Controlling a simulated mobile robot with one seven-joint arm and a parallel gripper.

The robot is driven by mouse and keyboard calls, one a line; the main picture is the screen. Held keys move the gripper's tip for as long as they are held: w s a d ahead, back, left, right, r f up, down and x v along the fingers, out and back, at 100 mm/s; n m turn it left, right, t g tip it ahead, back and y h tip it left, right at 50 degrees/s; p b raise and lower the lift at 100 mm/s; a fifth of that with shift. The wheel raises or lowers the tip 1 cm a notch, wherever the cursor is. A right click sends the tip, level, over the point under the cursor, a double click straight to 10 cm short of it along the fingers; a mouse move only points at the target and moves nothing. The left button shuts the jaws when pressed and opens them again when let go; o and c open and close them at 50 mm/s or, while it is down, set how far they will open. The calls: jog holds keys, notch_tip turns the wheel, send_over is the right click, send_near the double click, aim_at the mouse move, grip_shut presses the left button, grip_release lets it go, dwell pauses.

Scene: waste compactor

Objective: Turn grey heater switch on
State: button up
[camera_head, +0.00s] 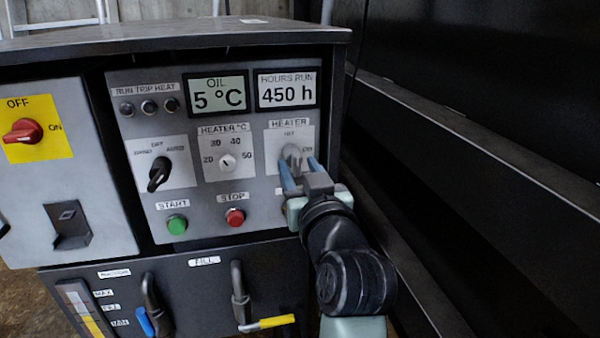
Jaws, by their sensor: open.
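The grey heater switch (291,154) is a rotary knob on a white plate labelled HEATER, at the right of the control panel. OFF is marked above it and ON to its upper right. My gripper (300,168) is at the knob, with its two blue fingers open, one on the left and one on the right of the knob's lower part. I cannot tell whether the fingers touch the knob. The lower part of the knob is partly hidden by the gripper, and its exact pointing direction is unclear.
Left of it are a white HEATER °C dial (227,162), a black selector (159,175), a green START button (177,224) and a red STOP button (235,217). A red main switch (22,131) is far left. Dark machine walls (480,130) stand close on the right.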

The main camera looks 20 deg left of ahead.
grip_shut()
jog(key=shift+p, duration=0.35)
jog(key=m+p, duration=0.1)
jog(key=p, duration=0.1)
jog(key=m+p, duration=0.2)
jog(key=p, duration=0.1)
jog(key=shift+r, duration=0.25)
jog(key=m+p, duration=0.6)
jog(key=shift+d+f, duration=0.1)
jog(key=m+p, duration=0.3)
jog(key=m, duration=0.1)
jog(key=shift+w+f, duration=0.1)
jog(key=shift+f, duration=0.05)
jog(key=shift+d+f+m+p, duration=0.1)
jog(key=shift+f+m+p, duration=0.1)
jog(key=shift+m+p, duration=1.8)
jog(key=shift+m+b, duration=0.35)
jog(key=shift+m, duration=0.25)
